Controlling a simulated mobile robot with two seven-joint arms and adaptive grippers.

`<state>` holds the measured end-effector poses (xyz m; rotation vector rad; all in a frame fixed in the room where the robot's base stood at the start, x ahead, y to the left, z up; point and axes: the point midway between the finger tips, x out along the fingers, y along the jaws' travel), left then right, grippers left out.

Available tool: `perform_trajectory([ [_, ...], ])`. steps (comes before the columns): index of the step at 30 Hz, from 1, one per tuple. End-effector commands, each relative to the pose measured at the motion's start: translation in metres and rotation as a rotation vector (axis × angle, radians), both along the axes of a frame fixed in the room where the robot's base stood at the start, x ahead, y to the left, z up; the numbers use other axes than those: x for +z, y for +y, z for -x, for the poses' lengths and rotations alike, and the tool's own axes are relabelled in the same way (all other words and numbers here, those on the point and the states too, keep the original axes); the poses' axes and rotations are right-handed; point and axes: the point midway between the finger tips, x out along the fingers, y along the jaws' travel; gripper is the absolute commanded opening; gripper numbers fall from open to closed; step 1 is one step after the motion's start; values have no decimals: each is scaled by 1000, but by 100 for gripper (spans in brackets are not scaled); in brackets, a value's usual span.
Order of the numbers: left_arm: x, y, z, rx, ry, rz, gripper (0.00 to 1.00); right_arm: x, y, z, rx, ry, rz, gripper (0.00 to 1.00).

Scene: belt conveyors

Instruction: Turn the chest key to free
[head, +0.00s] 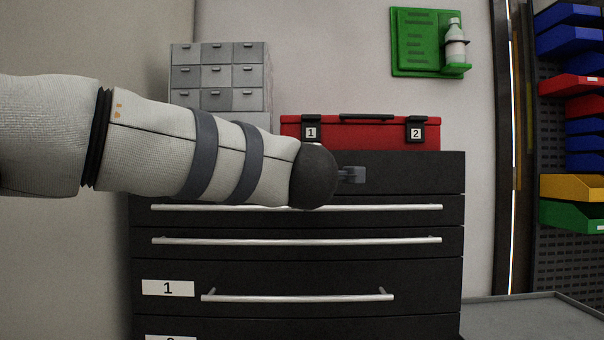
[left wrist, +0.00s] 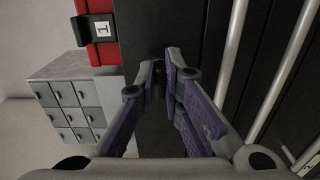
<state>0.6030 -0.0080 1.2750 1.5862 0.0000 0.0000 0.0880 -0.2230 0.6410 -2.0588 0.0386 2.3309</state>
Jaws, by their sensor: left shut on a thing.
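The black tool chest (head: 400,180) stands in front of me, and its dark front also shows in the left wrist view (left wrist: 140,20). My left gripper (left wrist: 166,68) is at the upper part of the chest front. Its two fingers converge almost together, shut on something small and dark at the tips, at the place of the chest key. The key itself is hidden by the fingers, so its angle cannot be told. In the head view my wrist covers most of the gripper, with a small grey part (head: 352,174) showing at its end. My right gripper is not in view.
Long silver drawer handles (head: 300,240) run across the chest below my left arm. A red case (head: 375,135) sits on top, beside a grey small-drawer cabinet (head: 218,75). Coloured bins (head: 570,187) hang at the right. A grey surface (head: 530,318) is at lower right.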

Motion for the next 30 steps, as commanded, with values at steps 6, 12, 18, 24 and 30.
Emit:
perform_trajectory([
  [6,0,0,0,0,0,-2,28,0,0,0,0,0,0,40],
  [12,0,0,0,0,0,-1,28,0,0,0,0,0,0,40],
  [18,1,-1,29,-3,-2,-3,28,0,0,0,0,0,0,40],
  [24,1,0,84,-3,-2,-2,28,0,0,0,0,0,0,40],
  [30,0,0,116,-1,0,-1,28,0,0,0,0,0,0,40],
])
